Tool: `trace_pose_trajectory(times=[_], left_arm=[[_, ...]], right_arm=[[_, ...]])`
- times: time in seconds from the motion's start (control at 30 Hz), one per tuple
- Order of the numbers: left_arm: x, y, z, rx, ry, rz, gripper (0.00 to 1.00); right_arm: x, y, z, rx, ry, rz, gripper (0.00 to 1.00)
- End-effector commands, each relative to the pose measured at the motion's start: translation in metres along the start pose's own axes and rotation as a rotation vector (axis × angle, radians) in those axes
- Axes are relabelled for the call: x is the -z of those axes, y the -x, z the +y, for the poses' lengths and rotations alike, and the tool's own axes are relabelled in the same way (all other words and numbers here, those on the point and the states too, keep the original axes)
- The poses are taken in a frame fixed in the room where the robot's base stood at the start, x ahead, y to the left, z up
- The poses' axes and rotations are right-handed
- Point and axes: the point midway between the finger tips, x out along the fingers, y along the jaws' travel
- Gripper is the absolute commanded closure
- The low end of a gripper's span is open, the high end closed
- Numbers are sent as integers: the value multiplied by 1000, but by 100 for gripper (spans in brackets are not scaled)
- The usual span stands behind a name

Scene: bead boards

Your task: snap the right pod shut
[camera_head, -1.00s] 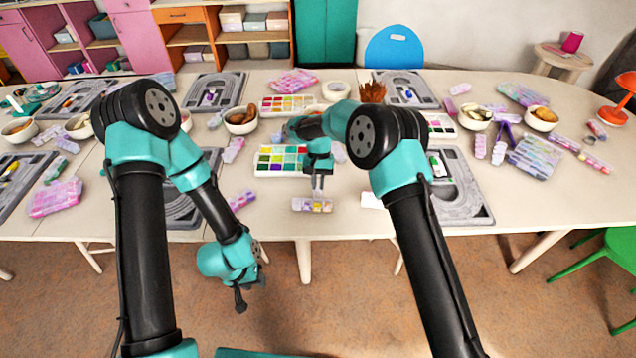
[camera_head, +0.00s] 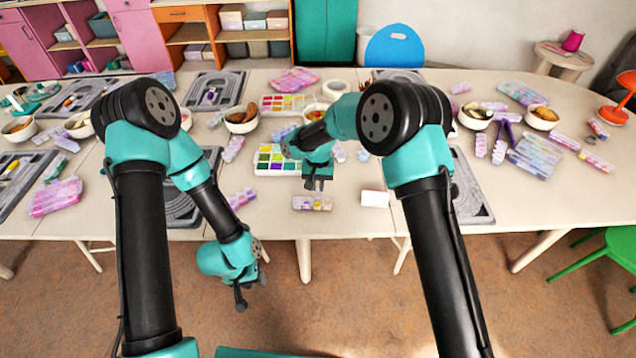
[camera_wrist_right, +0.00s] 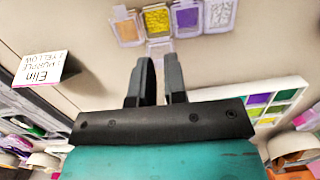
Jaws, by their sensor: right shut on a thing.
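The strip of small pods (camera_head: 312,203) lies near the table's front edge. A clear flap (camera_wrist_right: 160,48) sticks out below the yellow pod, toward my fingers. I cannot tell which lids are fully shut. My right gripper (camera_head: 318,185) is just behind and above the strip in the head view.
A white name card (camera_head: 375,199) reading Elin, purple, yellow stands right of the strip. A bead tray (camera_head: 279,172) with coloured compartments lies behind my right gripper. Grey bead boards (camera_head: 470,195) and bowls crowd the table. The table's front strip is mostly clear.

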Motion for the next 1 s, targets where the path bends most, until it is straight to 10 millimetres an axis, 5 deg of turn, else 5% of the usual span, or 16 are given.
trace_pose_trajectory(times=[1.0], left_arm=[[0,0,0,0,0,0,60]], right_arm=[[-19,-2,0,0,2,308,100]])
